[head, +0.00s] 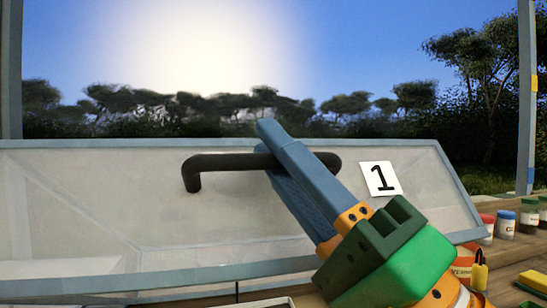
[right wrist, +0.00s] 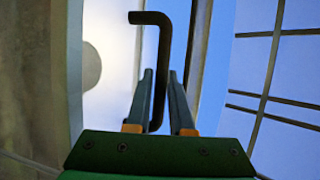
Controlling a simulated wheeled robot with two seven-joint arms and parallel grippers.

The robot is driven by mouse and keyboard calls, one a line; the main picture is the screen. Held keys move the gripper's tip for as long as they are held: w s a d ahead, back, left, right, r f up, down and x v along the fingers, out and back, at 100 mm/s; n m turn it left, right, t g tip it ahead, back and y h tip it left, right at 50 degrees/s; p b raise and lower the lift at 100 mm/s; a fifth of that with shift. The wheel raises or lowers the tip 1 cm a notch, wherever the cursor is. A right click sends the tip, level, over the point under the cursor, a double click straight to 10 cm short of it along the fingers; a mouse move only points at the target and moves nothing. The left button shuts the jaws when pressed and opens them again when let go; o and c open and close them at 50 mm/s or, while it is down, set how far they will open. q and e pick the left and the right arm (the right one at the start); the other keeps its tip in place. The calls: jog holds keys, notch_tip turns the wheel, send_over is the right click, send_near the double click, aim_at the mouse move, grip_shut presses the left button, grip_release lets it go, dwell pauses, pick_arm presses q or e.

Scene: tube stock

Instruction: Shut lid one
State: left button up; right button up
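Lid one (head: 120,215) is a wide, pale, see-through panel with a blue-grey frame. It stands raised and tilted across the head view. A white card with a black 1 (head: 380,178) is on its right part. A black bar handle (head: 225,161) runs along its upper middle; it also shows in the right wrist view (right wrist: 164,45). My right gripper (head: 275,145) has its blue fingers at the handle, one on each side of the bar. In the right wrist view a small gap shows between bar and fingers (right wrist: 160,85), so it looks open. My left gripper is out of view.
Small jars with red (head: 487,228), blue (head: 505,224) and green (head: 529,216) tops stand on wooden boards at the right. A yellow padlock-like item (head: 479,272) is at the lower right. Blue-grey posts (head: 526,100) rise at both sides.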

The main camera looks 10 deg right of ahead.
jog(key=o, duration=0.3)
jog(key=shift+a, duration=0.1)
